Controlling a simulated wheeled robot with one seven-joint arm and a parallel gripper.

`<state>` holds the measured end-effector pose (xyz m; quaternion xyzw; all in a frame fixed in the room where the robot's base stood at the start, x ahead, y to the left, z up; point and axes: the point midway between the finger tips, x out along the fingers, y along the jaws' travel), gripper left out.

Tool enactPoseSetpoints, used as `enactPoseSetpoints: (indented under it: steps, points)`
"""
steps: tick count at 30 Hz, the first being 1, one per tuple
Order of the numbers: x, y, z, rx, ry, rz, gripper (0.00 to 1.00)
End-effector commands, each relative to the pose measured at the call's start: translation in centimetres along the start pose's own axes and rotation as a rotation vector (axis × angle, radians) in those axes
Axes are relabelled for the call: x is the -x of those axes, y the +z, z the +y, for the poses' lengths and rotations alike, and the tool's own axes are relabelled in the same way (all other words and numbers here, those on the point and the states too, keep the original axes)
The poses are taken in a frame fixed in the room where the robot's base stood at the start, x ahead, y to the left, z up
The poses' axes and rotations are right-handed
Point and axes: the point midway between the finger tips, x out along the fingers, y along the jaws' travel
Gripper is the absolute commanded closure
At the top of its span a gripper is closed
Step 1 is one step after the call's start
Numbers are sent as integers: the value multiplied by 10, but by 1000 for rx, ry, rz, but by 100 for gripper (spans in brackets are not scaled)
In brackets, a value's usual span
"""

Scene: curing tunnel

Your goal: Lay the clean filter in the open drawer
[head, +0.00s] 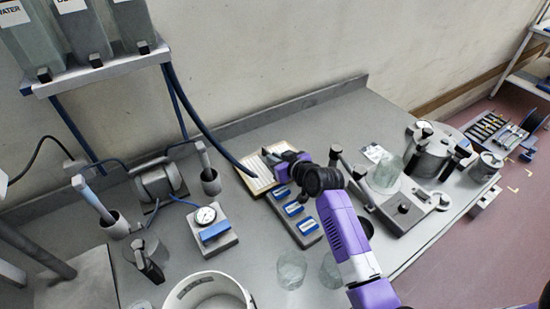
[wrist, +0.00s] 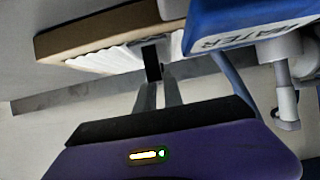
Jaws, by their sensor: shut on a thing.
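The clean filter (head: 256,177) is a flat panel with a tan frame and a pale pleated face, at the back middle of the bench in the head view. In the wrist view its tan frame (wrist: 110,28) and white pleats (wrist: 108,60) fill the upper left. My gripper (head: 272,158) reaches over its right side and is shut on its edge; the fingers (wrist: 160,72) meet the pleated side in the wrist view. Whether the filter touches the bench is unclear. I cannot make out an open drawer in either view.
A gauge unit (head: 212,228) stands left, and a white bucket (head: 208,291) in front. A blue hose (head: 215,140) hangs near the filter. A tool tray (head: 497,133) is at far right.

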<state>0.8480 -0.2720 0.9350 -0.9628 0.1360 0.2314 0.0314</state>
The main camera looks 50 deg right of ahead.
Motion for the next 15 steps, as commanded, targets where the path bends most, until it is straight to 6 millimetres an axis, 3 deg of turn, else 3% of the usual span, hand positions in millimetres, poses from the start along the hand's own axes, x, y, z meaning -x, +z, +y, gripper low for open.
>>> enactPoseSetpoints:
  steps: [2,3,6,15]
  points:
    - [-2,2,0,0,0,1,100]
    - [-1,2,0,0,0,0,84]
    - [-1,2,0,0,0,0,66]
    - [-1,1,0,0,0,0,66]
